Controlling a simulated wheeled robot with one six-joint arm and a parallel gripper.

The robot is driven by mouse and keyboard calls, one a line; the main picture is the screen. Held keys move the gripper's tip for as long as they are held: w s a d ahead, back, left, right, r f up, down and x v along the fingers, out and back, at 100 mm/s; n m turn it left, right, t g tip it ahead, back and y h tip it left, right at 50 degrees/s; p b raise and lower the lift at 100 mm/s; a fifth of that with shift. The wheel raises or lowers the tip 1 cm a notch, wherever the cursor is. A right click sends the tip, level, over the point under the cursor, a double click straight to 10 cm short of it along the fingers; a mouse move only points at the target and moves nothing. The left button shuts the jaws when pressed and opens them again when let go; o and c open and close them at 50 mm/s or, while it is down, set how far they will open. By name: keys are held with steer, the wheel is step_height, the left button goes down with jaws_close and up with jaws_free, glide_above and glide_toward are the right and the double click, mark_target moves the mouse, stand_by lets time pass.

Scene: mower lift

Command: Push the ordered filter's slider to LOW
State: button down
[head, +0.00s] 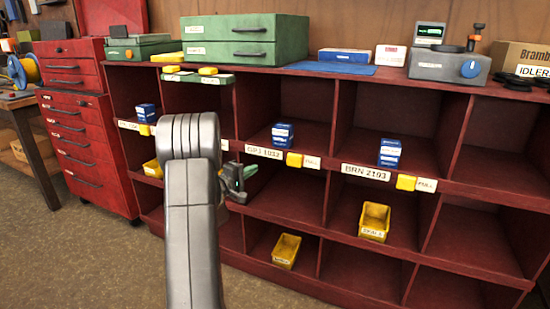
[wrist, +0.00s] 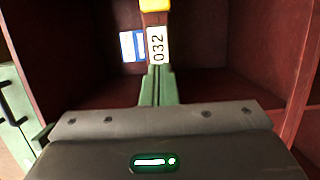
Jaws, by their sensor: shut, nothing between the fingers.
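My gripper (head: 238,180) is shut and empty, in front of the middle bay of the red shelf. In the wrist view its green fingers (wrist: 158,86) are together, their tips close to the end of a white label ending in 032 (wrist: 158,46); I cannot tell whether they touch. A yellow slider (wrist: 154,5) is beyond that label. In the head view the middle slider (head: 294,159) sits between the label GPJ 1032 (head: 263,152) and a small tag. Another slider (head: 405,182) is beside the label BRN 2193 (head: 366,173). A third (head: 143,130) is at left. Which filter is ordered does not show.
Blue filter boxes stand in the bays, at left (head: 146,112), middle (head: 282,134) and right (head: 389,152). Yellow bins (head: 375,221) sit lower. The red shelf's dividers and ledges (head: 480,192) surround the bays. A red drawer cabinet (head: 75,130) stands at left. Open floor lies in front.

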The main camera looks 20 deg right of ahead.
mark_target(295, 161)
steer(key=shift+w, duration=0.3)
steer(key=x, duration=0.9)
steer(key=shift+w+d, duration=0.15)
steer(key=shift+d, duration=0.25)
steer(key=shift+s+d+r+b, duration=0.15)
steer(key=shift+s+d+b, duration=0.3)
steer(key=shift+s+d, duration=0.9)
steer(key=shift+s, duration=0.1)
